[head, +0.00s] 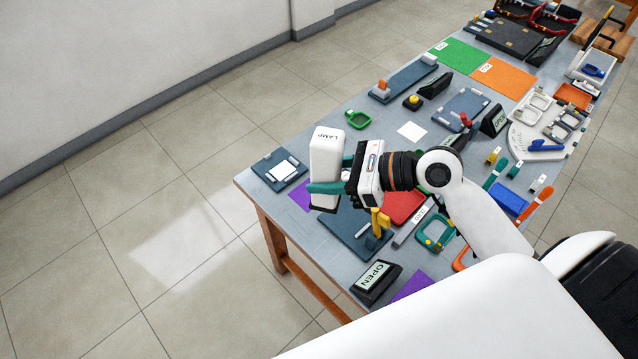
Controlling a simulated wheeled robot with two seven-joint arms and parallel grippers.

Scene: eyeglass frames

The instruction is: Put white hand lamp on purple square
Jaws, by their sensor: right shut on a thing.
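The white hand lamp (325,155), marked LAMP on its top, is a tall white block. My right gripper (328,187), with green fingers, is shut on its lower part. The lamp looks upright and appears to be above the table's left edge area, though its exact height is hard to tell. A purple square (299,196) shows just left of the lamp, partly hidden by the lamp and fingers. Another purple square (413,284) lies at the near edge, partly hidden by my own body. My left gripper is not in view.
A dark tray with a white pad (280,169) sits left of the lamp. A dark blue board (345,228) lies below the gripper, with a yellow part (381,220) near it. An OPEN sign (376,283) stands at the near edge. A green holder (357,119) stands behind the lamp.

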